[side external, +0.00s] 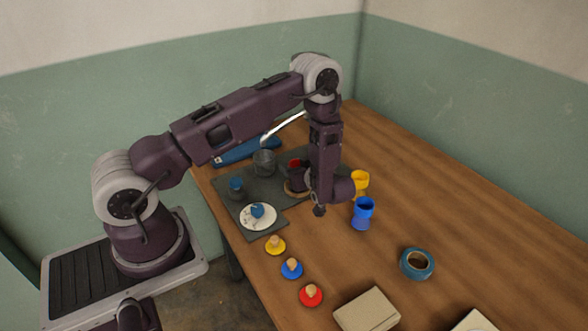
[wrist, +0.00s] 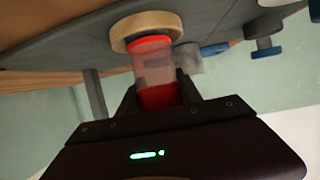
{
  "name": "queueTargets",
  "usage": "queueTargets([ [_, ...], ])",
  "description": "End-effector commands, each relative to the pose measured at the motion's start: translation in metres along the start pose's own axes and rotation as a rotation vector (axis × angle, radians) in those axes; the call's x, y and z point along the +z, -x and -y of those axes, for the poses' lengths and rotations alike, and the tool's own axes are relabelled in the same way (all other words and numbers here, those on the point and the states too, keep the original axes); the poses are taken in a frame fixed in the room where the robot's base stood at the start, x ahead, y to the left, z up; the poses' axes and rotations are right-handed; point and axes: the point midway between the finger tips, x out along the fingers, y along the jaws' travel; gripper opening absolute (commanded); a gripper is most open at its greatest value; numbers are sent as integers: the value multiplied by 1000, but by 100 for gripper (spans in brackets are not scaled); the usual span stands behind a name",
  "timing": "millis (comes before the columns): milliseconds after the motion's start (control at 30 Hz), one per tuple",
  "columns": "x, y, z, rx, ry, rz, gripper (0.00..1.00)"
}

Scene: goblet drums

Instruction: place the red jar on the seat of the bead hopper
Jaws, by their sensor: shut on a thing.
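The red jar (wrist: 154,72), clear-walled with a red rim and red in its other end, is between the fingers of my gripper (wrist: 157,90) in the wrist view. My gripper is shut on it. A pale wooden ring (wrist: 147,20), which looks like the hopper's seat, lies just past the jar's far end. The jar overlaps the ring in the picture; I cannot tell whether they touch. In the side view a bit of the red jar (side external: 295,163) shows left of my wrist, above a brown ring (side external: 293,188). My arm hides the fingers there.
A dark mat (side external: 232,203) holds a clear grey cup (side external: 264,163), a small blue piece (side external: 236,186) and a white plate (side external: 257,220). Yellow (side external: 361,182) and blue (side external: 363,213) goblets stand right of my gripper. Colored knobbed discs, a blue tape roll (side external: 417,263) and boxes lie nearer.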

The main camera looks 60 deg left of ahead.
Motion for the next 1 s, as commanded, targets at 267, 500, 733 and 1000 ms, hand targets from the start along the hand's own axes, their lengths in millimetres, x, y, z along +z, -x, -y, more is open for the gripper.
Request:
queueTargets([
  [267, 4, -2, 0, 0, 1, -1, 0],
  [500, 7, -3, 0, 0, 0, 0, 61],
  [733, 7, -3, 0, 0, 0, 0, 63],
  [1000, 4, 29, -2, 6, 0, 0, 63],
])
